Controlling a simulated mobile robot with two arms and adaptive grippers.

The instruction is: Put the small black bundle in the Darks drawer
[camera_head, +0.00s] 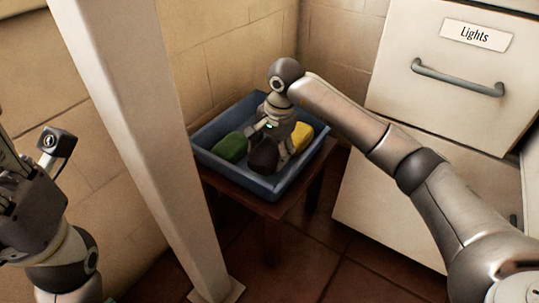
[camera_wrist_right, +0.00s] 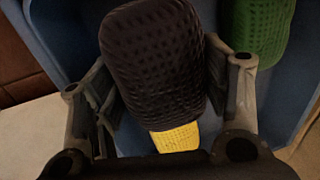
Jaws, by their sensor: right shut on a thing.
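The small black bundle (camera_head: 264,158) lies in a blue tray (camera_head: 214,127), between a green bundle (camera_head: 231,147) and a yellow bundle (camera_head: 302,136). My right gripper (camera_head: 277,139) reaches down into the tray and is shut on the black bundle. In the right wrist view the black bundle (camera_wrist_right: 155,60) has a woven surface and sits between the two fingers. The top drawer (camera_head: 420,40) is shut and labelled Lights. A lower drawer (camera_head: 375,205) is partly behind my right arm, and no Darks label shows. My left gripper (camera_head: 12,165) is at the left edge, its fingers partly cut off.
The tray stands on a low brown stool (camera_head: 287,205) in a tiled corner. A pale post (camera_head: 140,120) rises in front of the tray's left side, between it and my left arm. Tiled floor (camera_head: 345,285) shows between stool and cabinet.

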